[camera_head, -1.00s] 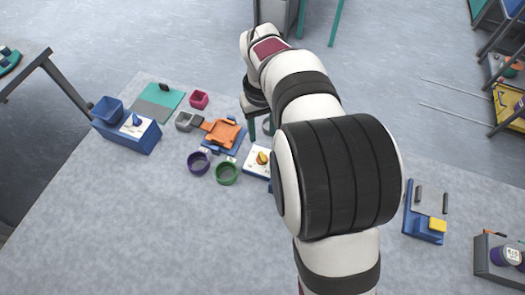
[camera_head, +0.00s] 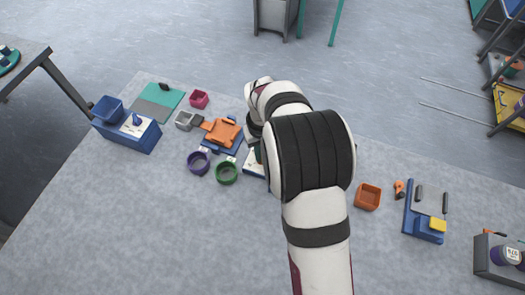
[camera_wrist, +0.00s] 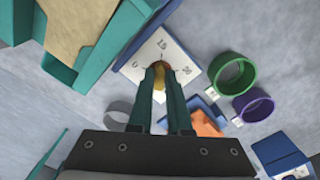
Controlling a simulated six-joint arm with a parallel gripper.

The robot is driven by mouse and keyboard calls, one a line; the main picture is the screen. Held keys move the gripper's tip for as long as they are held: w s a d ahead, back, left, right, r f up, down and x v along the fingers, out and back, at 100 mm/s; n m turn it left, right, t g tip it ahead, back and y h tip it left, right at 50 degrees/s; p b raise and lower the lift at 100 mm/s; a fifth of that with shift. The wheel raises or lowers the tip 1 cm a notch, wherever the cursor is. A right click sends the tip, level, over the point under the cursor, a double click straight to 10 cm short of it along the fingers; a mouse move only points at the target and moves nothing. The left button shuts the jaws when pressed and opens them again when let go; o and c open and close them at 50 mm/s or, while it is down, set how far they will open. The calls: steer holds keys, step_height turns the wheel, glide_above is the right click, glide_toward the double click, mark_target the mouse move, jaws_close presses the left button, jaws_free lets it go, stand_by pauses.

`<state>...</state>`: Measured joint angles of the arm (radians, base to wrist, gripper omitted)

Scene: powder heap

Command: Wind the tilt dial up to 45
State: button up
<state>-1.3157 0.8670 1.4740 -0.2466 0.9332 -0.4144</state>
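In the head view my arm covers the knob, and only an edge of the white plate (camera_head: 253,165) shows.
A teal-walled tray with a tan surface (camera_wrist: 85,30) stands close beside the dial. Green (camera_head: 226,173) and purple (camera_head: 198,163) rings and an orange part (camera_head: 222,132) lie left of it. An orange bin (camera_head: 368,197) stands to the right. The front table is clear.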

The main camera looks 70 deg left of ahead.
jaws_close()
steer(key=m, duration=0.7)
steer(key=shift+s+m, duration=0.1)
steer(key=shift+m, duration=0.3)
steer(key=m, duration=0.4)
steer(key=shift+m, duration=1.8)
steer(key=shift+a+m, duration=0.1)
steer(key=shift+m, duration=0.2)
steer(key=o, duration=0.5)
jaws_free()
